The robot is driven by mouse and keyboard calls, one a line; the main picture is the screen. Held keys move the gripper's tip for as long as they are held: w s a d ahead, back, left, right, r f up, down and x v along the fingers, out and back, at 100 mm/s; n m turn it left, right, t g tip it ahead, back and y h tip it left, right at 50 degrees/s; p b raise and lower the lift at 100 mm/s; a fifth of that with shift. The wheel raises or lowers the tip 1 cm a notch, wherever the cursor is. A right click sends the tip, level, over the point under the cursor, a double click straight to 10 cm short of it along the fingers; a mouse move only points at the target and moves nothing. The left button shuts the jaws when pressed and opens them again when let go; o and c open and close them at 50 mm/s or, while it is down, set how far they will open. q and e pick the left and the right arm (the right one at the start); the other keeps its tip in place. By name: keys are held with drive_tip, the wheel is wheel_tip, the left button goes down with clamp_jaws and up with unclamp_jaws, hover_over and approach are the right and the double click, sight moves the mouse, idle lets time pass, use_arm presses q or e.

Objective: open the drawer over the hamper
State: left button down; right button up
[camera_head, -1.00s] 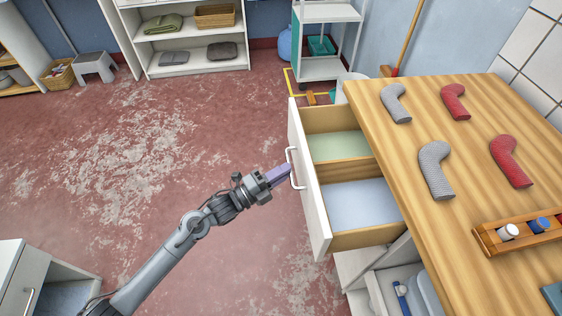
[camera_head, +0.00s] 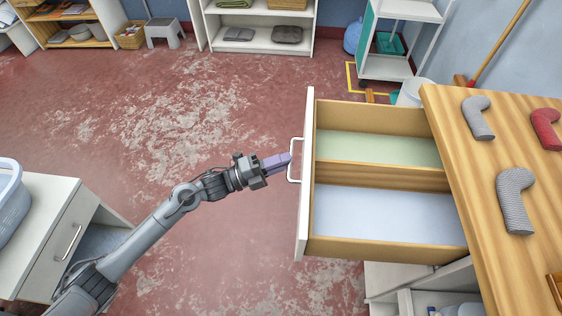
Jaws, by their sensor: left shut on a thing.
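The drawer (camera_head: 305,215) under the wooden worktop stands well out, with its white front facing left. Its inside shows two compartments, one with a pale green floor (camera_head: 375,149) and one with a pale blue floor (camera_head: 385,212), both empty. A pale bar handle (camera_head: 291,174) is on the front. The fingertips partly hide the bar. My right gripper is out of view. I cannot make out a hamper below the drawer.
The wooden worktop (camera_head: 462,135) at right carries grey and red bent sleeve-like pieces. A white cabinet (camera_head: 45,215) with a basket (camera_head: 8,200) stands at lower left. A white trolley (camera_head: 388,66) stands at the back. The red floor left of the drawer is clear.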

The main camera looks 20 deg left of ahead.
use_arm(q)
drive_tip(key=c, duration=1.2)
unclamp_jaws()
drive_tip(key=shift+o, duration=0.2)
drive_tip(key=v, duration=1)
drive_tip(key=shift+s+a+p, duration=0.25)
drive_tip(key=shift+p, duration=0.05)
drive_tip(key=shift+f, duration=0.15)
